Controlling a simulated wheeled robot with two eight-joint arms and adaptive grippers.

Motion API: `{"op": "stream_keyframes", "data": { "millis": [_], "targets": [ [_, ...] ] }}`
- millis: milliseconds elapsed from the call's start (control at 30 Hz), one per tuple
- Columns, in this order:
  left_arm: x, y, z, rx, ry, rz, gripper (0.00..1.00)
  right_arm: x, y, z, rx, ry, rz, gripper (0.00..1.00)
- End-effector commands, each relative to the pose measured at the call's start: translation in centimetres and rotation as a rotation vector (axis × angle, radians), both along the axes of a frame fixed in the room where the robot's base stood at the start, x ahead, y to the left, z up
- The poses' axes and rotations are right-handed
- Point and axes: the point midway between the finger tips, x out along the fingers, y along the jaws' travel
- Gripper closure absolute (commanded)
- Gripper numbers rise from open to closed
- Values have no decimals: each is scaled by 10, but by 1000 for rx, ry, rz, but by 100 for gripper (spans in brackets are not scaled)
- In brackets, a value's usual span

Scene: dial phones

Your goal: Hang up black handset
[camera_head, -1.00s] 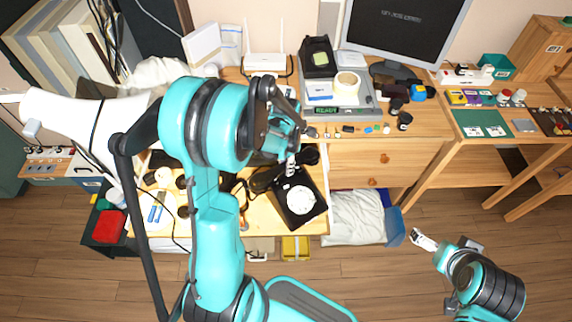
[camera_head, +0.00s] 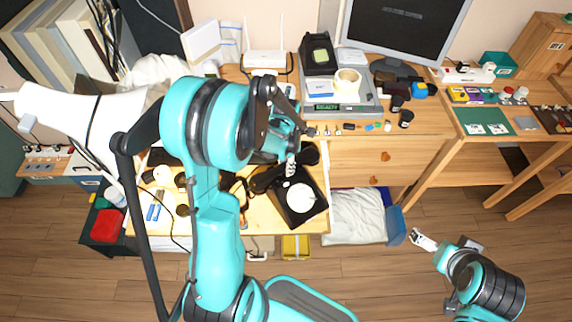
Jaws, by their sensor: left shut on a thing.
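The black handset (camera_head: 264,181) lies slanted just beyond the phone's upper left side, with a round black end to the upper right. My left gripper (camera_head: 291,172) is at the handset and shut on it, between its two ends. My arm covers part of the handset, and I cannot tell whether it touches the phone. My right gripper (camera_head: 421,239) is over the floor at the lower right, far from the phone; its fingers are too small to read.
The drawer (camera_head: 262,222) also holds dark round items and blue pieces on the left. A grey device (camera_head: 343,110) with a display, a tape roll (camera_head: 348,80) and small parts crowd the desk above. A white bag (camera_head: 356,217) lies right of the drawer. The floor in front is mostly clear.

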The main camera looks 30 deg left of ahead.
Motion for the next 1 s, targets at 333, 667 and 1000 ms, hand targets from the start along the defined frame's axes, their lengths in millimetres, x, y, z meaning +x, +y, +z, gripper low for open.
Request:
{"op": "stream_keyframes", "data": {
  "millis": [333, 667, 1000],
  "targets": [
    [0, 0, -4, 0, 0, 0, 100, 0, 0, -4, 0, 0, 0, 0],
    [0, 0, -4, 0, 0, 0, 49, 0, 0, -4, 0, 0, 0, 0],
    [0, 0, 22, 0, 0, 0, 49, 0, 0, -4, 0, 0, 0, 0]
  ]
}}
